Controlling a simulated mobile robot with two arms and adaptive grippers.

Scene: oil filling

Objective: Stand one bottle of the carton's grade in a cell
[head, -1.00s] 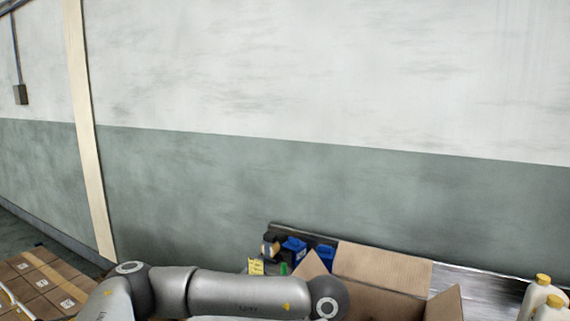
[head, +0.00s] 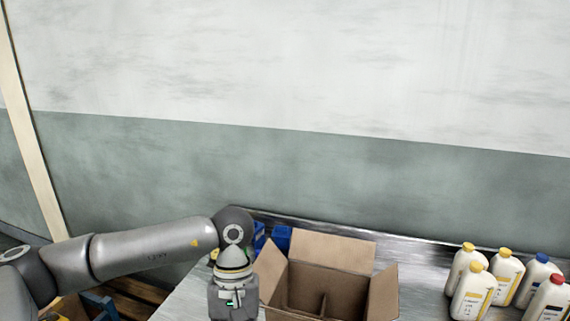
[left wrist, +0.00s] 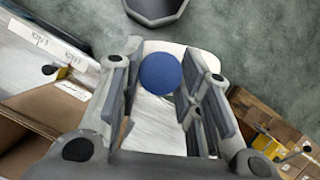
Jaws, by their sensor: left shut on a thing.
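The open brown carton (head: 325,285) stands on the metal table with its flaps spread and brown dividers inside. My left gripper (left wrist: 163,72) is shut on a white bottle (left wrist: 185,50) with a blue cap (left wrist: 161,73), seen end-on between the fingers in the left wrist view. In the head view the left wrist is just left of the carton; the fingers and held bottle are hidden below the picture edge. Several white bottles stand to the right: yellow-capped ones (head: 472,293), a blue-capped one (head: 537,280) and a red-capped one (head: 549,300). My right gripper is out of view.
Blue items (head: 281,238) stand behind the carton, partly hidden by the arm. The metal table (head: 422,280) is bare between carton and bottles. A wall runs behind the table. Brown boxes (left wrist: 262,115) lie at the right of the left wrist view.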

